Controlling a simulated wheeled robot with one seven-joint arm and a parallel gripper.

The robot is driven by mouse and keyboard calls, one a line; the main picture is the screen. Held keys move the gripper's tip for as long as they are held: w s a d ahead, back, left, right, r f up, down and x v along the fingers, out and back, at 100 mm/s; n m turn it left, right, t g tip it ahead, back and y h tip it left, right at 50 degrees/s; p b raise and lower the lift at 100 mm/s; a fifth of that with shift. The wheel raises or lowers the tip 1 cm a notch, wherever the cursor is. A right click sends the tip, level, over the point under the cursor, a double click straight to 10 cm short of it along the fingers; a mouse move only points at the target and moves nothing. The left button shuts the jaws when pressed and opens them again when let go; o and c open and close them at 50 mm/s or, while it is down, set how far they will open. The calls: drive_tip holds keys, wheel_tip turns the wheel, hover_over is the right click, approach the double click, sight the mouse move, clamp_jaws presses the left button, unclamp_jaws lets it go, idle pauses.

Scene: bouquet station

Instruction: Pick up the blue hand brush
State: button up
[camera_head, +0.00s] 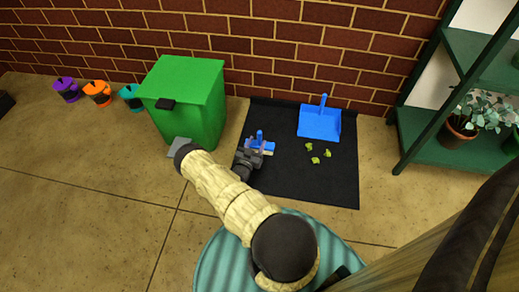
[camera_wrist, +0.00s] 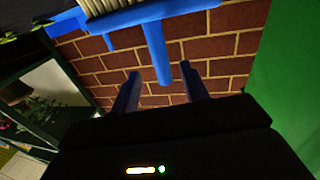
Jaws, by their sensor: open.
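The blue hand brush (camera_head: 268,146) is on the black mat (camera_head: 290,180), near its left side, partly hidden by my gripper (camera_head: 257,151). In the wrist view, the brush (camera_wrist: 150,14) shows pale bristles and a blue handle pointing at my gripper (camera_wrist: 160,69). My gripper is open. The handle's end appears between the two fingertips, with a gap on each side. I cannot tell how deep it sits between them.
A green bin (camera_head: 203,95) with a grey pedal stands left of the mat. A blue dustpan (camera_head: 320,122) and green scraps (camera_head: 315,160) lie on the mat. Small coloured pots (camera_head: 98,92) line the wall. A green shelf (camera_head: 440,145) holds a potted plant (camera_head: 470,118).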

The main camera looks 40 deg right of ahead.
sight(259, 137)
drive_tip(key=shift+w+d, duration=0.25)
drive_tip(key=shift+d, duration=0.25)
drive_tip(key=b+x, duration=0.4)
drive_tip(key=shift+w+d+r, duration=0.2)
drive_tip(key=shift+w+d, duration=0.05)
drive_tip(key=shift+w, duration=0.05)
drive_tip(key=shift+w+d+r, duration=0.15)
drive_tip(key=shift+d+r, duration=0.05)
clamp_jaws()
